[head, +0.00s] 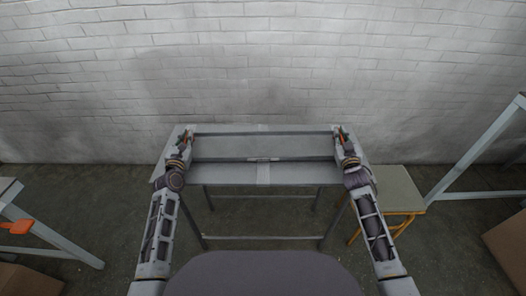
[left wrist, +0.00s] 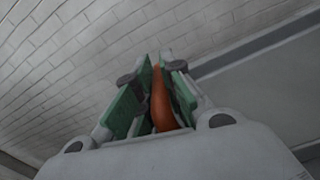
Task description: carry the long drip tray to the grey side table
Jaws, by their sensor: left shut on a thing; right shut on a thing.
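The long grey drip tray (head: 240,147) spans between my two grippers, over the grey side table (head: 220,177). It looks level; I cannot tell whether it touches the tabletop or hangs just above it. My left gripper (head: 185,138) is shut on the tray's left end; in the left wrist view an orange handle (left wrist: 161,106) sits between the green-padded fingers (left wrist: 155,85). My right gripper (head: 340,136) is shut at the tray's right end, with a bit of orange beside its fingers. The fingers partly hide both ends.
A stool (head: 388,188) with a grey-green seat and yellow legs stands right of the table. A pale frame (head: 480,145) is at far right, above a brown box (head: 510,243). Another bench with an orange item (head: 15,227) is at left. A white brick wall (head: 260,70) is behind.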

